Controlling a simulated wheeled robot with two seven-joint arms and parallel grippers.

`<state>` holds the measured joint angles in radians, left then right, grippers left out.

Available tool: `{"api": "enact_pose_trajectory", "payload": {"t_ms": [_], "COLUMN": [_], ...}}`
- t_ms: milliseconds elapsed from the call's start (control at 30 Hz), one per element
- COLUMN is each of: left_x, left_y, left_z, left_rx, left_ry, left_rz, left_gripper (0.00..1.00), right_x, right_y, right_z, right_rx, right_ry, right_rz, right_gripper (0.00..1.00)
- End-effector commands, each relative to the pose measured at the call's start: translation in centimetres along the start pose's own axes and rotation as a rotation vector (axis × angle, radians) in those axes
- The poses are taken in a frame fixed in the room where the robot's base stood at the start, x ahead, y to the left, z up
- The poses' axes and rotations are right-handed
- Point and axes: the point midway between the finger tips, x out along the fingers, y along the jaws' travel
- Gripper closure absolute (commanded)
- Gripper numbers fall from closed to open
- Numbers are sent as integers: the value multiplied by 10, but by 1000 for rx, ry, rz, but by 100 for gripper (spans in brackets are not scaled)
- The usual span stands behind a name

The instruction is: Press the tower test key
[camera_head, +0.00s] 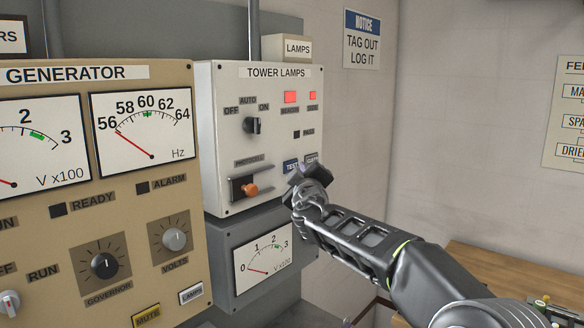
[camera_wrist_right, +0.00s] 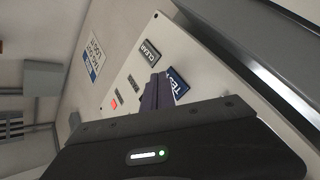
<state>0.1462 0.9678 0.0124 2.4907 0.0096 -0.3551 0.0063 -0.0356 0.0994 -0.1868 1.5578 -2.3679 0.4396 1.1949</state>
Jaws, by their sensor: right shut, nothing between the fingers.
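The tower lamps panel (camera_head: 228,100) is a pale box on the wall in the head view. Its blue TEST key (camera_head: 290,165) sits at the lower right, partly behind my right gripper (camera_head: 310,178). In the right wrist view the blue TEST key (camera_wrist_right: 177,84) is beside the dark fingertips (camera_wrist_right: 156,90), with the dark CLEAR key (camera_wrist_right: 150,52) near it. My right gripper is shut and empty, its tips close to the panel face. I cannot tell whether they touch the key. My left gripper is not in view.
The panel also carries a rotary OFF/AUTO/ON switch (camera_head: 252,125), two lit red lamps (camera_head: 291,97) and an orange-knobbed photocell switch (camera_head: 246,188). The tan generator panel (camera_head: 90,215) stands to the left. A volt meter (camera_head: 263,262) is below. A wooden table (camera_head: 490,268) is at right.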

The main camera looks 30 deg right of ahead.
Motion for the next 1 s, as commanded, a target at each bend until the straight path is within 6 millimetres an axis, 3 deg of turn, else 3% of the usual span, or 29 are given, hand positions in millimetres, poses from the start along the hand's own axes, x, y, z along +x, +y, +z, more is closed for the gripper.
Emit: {"api": "enact_pose_trajectory", "payload": {"t_ms": [1000], "left_x": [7], "left_y": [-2], "left_z": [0], "left_rx": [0], "left_ry": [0], "left_rz": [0], "left_gripper": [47], "right_x": [5], "right_y": [-5], "right_z": [-3], "right_rx": [-1], "right_ry": [1], "right_rz": [0], "right_gripper": [100]}}
